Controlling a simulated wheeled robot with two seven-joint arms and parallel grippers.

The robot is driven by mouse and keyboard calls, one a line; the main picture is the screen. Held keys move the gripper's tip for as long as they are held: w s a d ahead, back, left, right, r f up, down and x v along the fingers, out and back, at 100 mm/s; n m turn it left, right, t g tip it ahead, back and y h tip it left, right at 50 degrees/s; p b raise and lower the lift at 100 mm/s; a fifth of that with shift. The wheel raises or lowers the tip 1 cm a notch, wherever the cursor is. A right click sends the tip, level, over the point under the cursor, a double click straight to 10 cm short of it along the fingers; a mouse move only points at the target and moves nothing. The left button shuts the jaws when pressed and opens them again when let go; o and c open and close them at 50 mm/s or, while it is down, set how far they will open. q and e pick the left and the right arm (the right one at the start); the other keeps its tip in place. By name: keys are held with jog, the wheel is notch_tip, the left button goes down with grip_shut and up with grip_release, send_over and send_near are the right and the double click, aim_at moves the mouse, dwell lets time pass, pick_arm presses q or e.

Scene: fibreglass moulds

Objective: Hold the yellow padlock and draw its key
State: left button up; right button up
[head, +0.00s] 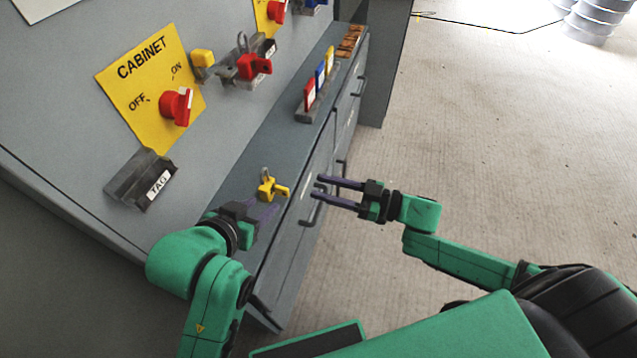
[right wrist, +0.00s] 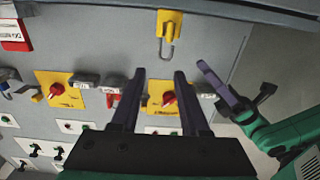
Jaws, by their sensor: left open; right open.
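The yellow padlock (head: 266,187) stands on the cabinet's grey ledge, its metal shackle upward. A yellow key-like piece (head: 283,191) sticks out of its right side. The padlock also shows at the top of the right wrist view (right wrist: 171,24). My left gripper (head: 268,208) is open just in front of the padlock, apart from it as far as I can tell. My right gripper (head: 317,187) is open and empty to the right of the padlock, its fingers pointing toward the key; its fingers also show in the right wrist view (right wrist: 160,73).
A red padlock (head: 253,67) hangs further back. Coloured tags (head: 320,76) stand on the ledge. Drawer handles (head: 313,212) jut out below my right gripper.

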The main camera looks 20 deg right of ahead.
aim_at(268, 173)
jog(key=x, duration=1.4)
jog(key=shift+w+a, duration=0.2)
jog(key=shift+a, duration=0.1)
grip_shut()
dwell(0.6)
grip_release()
